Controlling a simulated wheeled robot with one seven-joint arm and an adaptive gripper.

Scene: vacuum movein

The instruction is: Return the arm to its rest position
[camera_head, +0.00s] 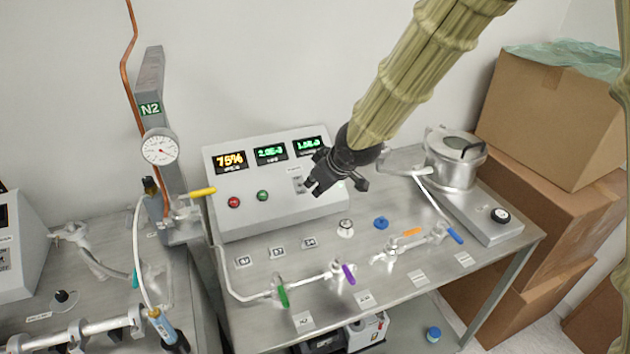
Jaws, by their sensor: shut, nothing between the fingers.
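My arm reaches in from the top right, covered in a ribbed, khaki sleeve. My gripper (318,186) is black and hangs in front of the right part of the grey control box. It is shut and nothing shows between its fingers. It partly covers the box's front near a switch. It appears to be above the metal bench, but its exact distance from the box is hard to tell. The control box (232,217) has lit displays reading 75% and green figures, with a red and a green button below.
The metal bench (262,322) carries valves with green (283,296), purple (348,274), orange (411,232) and blue (455,235) handles. A lidded metal pot (452,170) stands right of the arm. Cardboard boxes (545,115) are stacked at the right. An N2 gauge (160,149) stands left.

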